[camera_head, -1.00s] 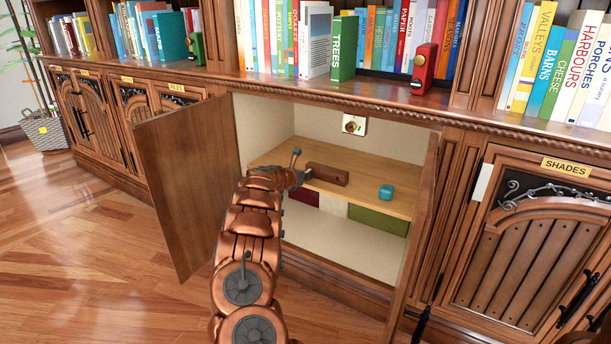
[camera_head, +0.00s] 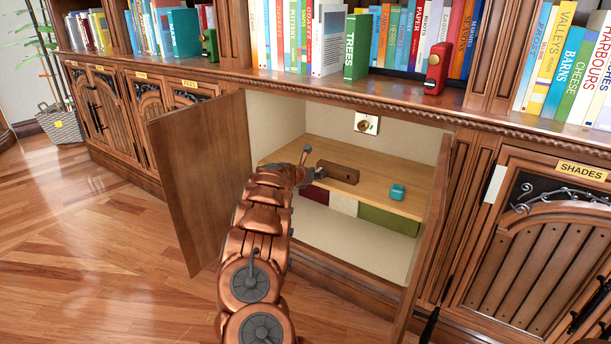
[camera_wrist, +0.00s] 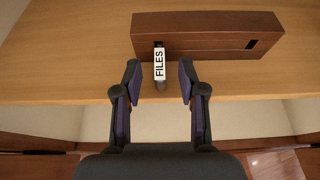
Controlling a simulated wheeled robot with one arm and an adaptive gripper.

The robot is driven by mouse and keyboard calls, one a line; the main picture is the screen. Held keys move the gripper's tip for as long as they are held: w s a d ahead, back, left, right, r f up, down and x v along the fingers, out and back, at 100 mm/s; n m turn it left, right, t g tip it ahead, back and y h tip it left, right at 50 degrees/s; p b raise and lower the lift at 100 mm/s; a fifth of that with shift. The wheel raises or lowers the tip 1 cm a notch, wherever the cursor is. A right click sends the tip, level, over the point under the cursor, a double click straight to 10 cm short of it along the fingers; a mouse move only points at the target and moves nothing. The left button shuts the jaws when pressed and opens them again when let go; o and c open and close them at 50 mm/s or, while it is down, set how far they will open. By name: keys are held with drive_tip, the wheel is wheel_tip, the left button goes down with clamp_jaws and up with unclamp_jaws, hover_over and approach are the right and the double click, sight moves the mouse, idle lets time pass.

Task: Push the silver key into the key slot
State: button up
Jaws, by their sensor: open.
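In the wrist view a brown wooden block (camera_wrist: 205,24) lies on the shelf, with a narrow dark slot (camera_wrist: 251,44) in its front face at the right. A white tag marked FILES (camera_wrist: 159,62) stands at the block's front, left of that slot. A small greyish piece (camera_wrist: 160,86) shows at the tag's near end; I cannot tell whether it is the silver key. My gripper (camera_wrist: 159,80) is open, one finger on each side of the tag, apart from it. The head view also shows the block (camera_head: 338,172), with my gripper (camera_head: 309,171) at its left end.
The shelf (camera_head: 375,186) is inside an open cabinet, whose door (camera_head: 195,180) swings out left of my arm. A teal object (camera_head: 397,191) lies right of the block. A white plate with a round brass fitting (camera_head: 367,123) is on the back wall. Shelf space between is clear.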

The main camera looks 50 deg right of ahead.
drive_tip(key=v, duration=1.1)
idle(0.4)
drive_tip(key=shift+s, duration=0.1)
idle(0.7)
